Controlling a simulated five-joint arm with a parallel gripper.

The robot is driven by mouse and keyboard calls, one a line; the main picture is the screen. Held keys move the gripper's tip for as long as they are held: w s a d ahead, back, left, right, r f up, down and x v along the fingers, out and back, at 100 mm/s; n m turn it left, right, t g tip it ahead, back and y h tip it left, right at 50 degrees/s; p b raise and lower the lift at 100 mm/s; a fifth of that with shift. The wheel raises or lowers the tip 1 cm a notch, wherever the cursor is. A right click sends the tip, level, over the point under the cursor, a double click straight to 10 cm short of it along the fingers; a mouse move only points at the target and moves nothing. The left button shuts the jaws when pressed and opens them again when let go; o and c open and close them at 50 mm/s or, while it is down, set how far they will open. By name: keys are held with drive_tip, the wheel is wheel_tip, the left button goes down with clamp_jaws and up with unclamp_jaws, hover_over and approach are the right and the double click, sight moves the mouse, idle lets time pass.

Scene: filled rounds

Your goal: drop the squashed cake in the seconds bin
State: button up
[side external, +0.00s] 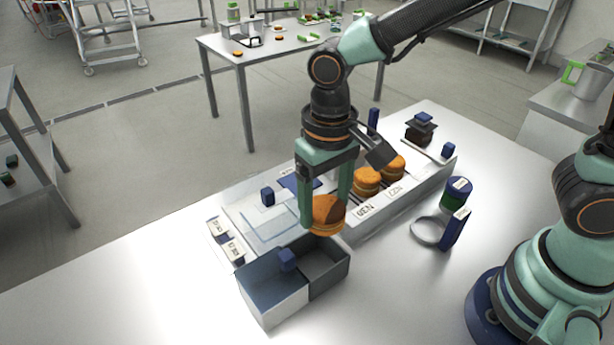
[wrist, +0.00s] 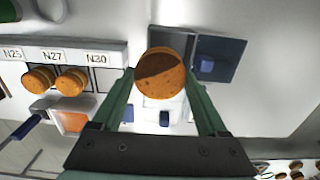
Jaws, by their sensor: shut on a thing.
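My gripper (side external: 325,205) is shut on a round orange cake (side external: 327,217) with a dark brown patch on its face. The cake is held between the two green fingers, above the back edge of an open two-part bin (side external: 328,262). In the wrist view the cake (wrist: 160,84) sits between the fingertips and covers part of the bin (wrist: 222,48). The bin's left compartment is blue inside and has a small blue block (side external: 287,259) at its divider; the right one is grey and looks empty. No seconds label is readable.
Behind the bin is a long white tray (side external: 372,213) with two filled rounds (side external: 366,182) by number labels. The table front is clear.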

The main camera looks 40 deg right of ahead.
drive_tip(key=shift+f, duration=1.45)
drive_tip(key=o, duration=0.8)
drive_tip(key=shift+c, duration=0.2)
drive_tip(key=shift+r, duration=0.1)
wheel_tip(320, 180, up, 12)
drive_tip(key=shift+f, duration=0.1)
drive_tip(key=s+d+r+t, duration=0.1)
drive_tip(key=d+t, duration=0.4)
drive_tip(key=d, duration=1.3)
drive_tip(key=shift+d+r+t, duration=0.2)
drive_tip(key=shift+d+t, duration=0.1)
drive_tip(key=shift+d, duration=0.1)
